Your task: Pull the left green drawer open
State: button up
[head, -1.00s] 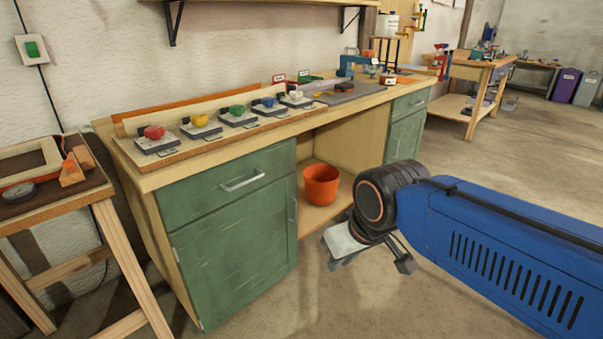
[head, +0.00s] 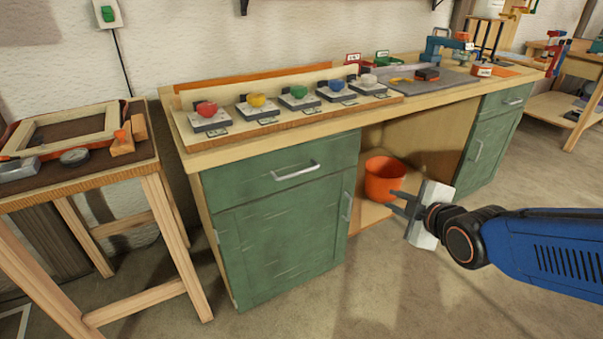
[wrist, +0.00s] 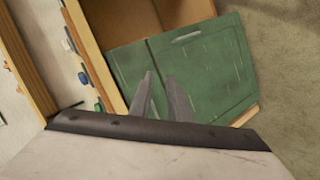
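The left green drawer (head: 250,180) is shut, at the top of the left green cabinet under the bench top. Its pale bar handle (head: 296,171) is in clear view in the head view. My gripper (head: 391,202) is to the right of the drawer and lower, in front of the open bay, apart from the handle and empty. Its two fingers point left and stand a little apart. In the wrist view the fingers (wrist: 160,76) show in front of the green cabinet, and the drawer front (wrist: 124,70) is partly behind them. I cannot make out the drawer handle there.
The cabinet door (head: 285,245) below is shut, with an upright handle (head: 347,206). An orange bucket (head: 382,182) stands in the open bay behind my gripper. A small wooden table (head: 150,165) stands at left. The floor before the cabinet is clear.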

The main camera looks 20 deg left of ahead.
aim_at(299, 173)
jog(key=s+a+n+y, duration=0.3)
jog(key=a+n+y, duration=0.35)
jog(key=a, duration=0.85)
jog(key=shift+n+g+h, duration=0.3)
jog(key=shift+n+h, duration=0.35)
jog(key=shift+n, duration=0.1)
jog(key=x, duration=1.7)
jog(key=shift+w+a, duration=0.1)
jog(key=shift+w, duration=0.1)
grip_shut()
